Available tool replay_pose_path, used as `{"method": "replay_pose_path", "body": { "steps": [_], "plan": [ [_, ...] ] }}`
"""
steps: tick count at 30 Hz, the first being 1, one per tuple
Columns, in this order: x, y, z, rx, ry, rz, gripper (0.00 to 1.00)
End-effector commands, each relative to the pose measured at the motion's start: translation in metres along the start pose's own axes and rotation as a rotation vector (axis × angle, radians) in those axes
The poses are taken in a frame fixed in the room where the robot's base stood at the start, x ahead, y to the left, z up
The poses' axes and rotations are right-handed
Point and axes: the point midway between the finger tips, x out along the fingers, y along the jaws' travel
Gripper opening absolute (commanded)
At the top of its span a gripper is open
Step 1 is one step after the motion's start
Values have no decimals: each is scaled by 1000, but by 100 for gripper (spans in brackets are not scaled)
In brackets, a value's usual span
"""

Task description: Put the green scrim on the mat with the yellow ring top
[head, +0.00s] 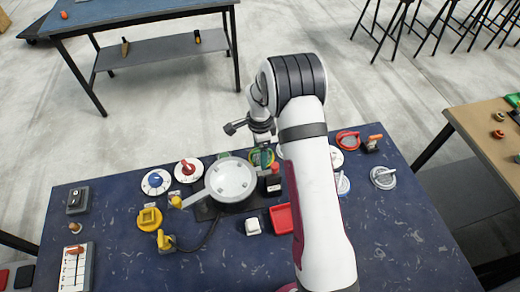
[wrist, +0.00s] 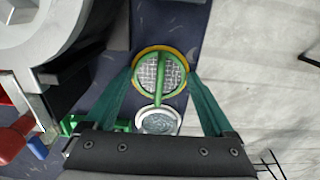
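The green scrim (wrist: 147,72) is a round grey mesh with a green rim and a raised green bar handle across it. In the wrist view it lies over a round mat with a yellow ring (wrist: 152,48), whose yellow edge shows around it. Both show small and partly hidden in the head view, where the scrim (head: 262,157) is below my wrist. My gripper (wrist: 162,75) is open, with one teal finger on each side of the green handle and clear gaps to it. In the head view my gripper (head: 263,138) is above the table's back edge, its fingertips hard to make out.
A white-rimmed disc (wrist: 157,122) lies close to the scrim. A large white round-topped device (head: 230,180) stands to the left. Red-handled (head: 189,171) and blue-handled (head: 155,182) discs lie further left, and grey-handled discs (head: 383,177) to the right. The table's front right is clear.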

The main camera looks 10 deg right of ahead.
Motion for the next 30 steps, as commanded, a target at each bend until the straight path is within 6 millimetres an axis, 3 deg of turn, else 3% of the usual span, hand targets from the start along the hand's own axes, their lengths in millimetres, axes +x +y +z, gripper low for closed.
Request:
{"method": "replay_pose_path", "body": {
  "steps": [10,21,24,30],
  "plan": [
    [-7,-1,0,-1,0,-3,100],
    [-102,-1,0,-1,1,-5,100],
    [-117,-1,0,-1,0,-3,100],
    [-127,3,0,-10,-1,-1,100]
  ]
}}
